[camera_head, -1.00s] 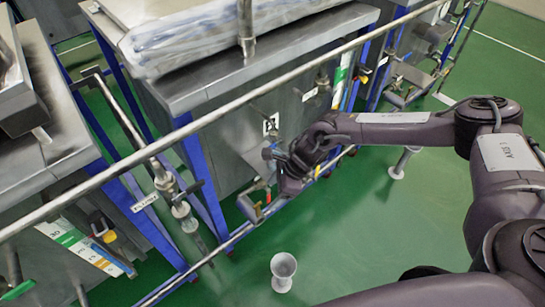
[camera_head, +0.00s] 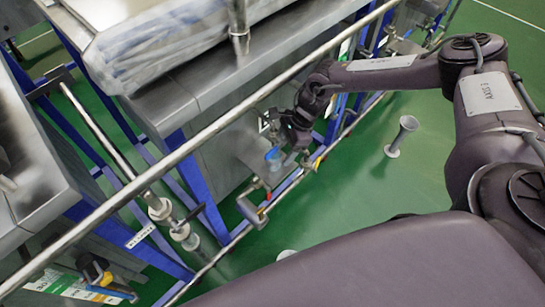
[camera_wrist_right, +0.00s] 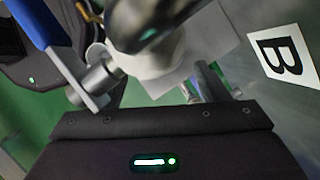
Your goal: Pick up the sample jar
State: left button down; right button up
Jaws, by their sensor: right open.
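A small blue-topped piece (camera_head: 273,154), possibly the sample jar, shows beside the pipework at the front of the steel cabinet. My right gripper (camera_head: 288,155) is close beside it, low by the cabinet and partly hidden by its own wrist. In the right wrist view, a pale rounded body (camera_wrist_right: 155,78) under a dark, blurred round top lies in front of the open right gripper (camera_wrist_right: 145,95). I cannot tell whether this is the jar or whether the fingers touch it. My left gripper is not in view.
A long steel rail (camera_head: 180,150) crosses in front of the cabinets. A plastic-wrapped bundle (camera_head: 165,45) lies on the cabinet top. A grey flared stand (camera_head: 401,136) is on the green floor. A "B" label (camera_wrist_right: 284,57) marks a steel panel.

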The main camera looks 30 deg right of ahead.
aim_at(281, 151)
jog(key=x, duration=0.5)
jog(key=c, duration=1.1)
jog(key=shift+r, duration=0.15)
jog(key=shift+c, duration=0.2)
